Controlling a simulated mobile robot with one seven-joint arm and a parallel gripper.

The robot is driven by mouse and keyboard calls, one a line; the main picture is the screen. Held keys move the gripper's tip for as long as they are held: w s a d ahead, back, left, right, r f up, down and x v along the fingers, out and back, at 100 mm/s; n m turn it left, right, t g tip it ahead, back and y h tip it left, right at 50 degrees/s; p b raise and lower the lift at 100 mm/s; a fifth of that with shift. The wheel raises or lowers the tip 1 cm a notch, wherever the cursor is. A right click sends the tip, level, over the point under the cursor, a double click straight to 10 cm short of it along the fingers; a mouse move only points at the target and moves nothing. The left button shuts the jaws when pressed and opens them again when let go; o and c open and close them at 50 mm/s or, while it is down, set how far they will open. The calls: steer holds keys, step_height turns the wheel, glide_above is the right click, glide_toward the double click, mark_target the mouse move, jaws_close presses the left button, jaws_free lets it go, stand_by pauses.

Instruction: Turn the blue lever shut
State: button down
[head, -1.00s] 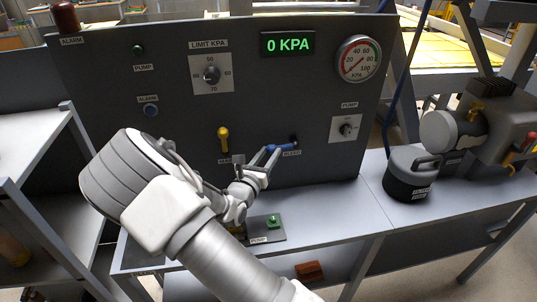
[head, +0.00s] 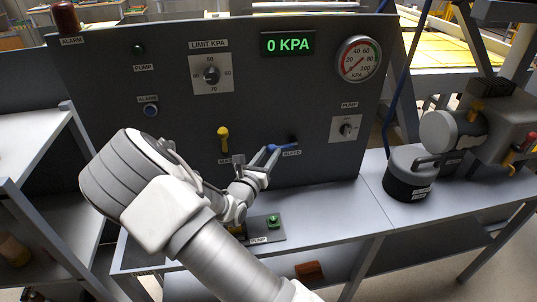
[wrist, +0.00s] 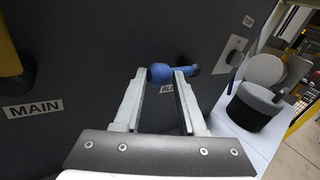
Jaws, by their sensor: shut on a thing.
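The blue lever (head: 284,148) is on the dark panel, above the BLEED label and right of the yellow lever. It lies roughly sideways, with its dark pivot at the right end and its round knob at the left. My gripper (head: 270,152) reaches it from the lower left. In the wrist view the blue knob (wrist: 161,73) sits between the tips of my gripper (wrist: 160,76), which is shut on it. The fingers partly cover the BLEED label there.
A green pump button box (head: 265,232) stands on the bench below my gripper. A dark canister (head: 408,178) stands to the right. The display (head: 287,45) reads 0 KPA.

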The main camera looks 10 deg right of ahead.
steer(key=shift+r, duration=0.1)
steer(key=d+r+m+g+y+b, duration=0.3)
steer(key=d+r+m+y+b, duration=0.5)
steer(key=m+y+b, duration=0.1)
steer(key=shift+d+r+m+g+y, duration=0.25)
steer(key=shift+d+m+g+y, duration=0.2)
steer(key=shift+m, duration=0.75)
stand_by(0.5)
steer(key=c, duration=0.5)
jaws_free()
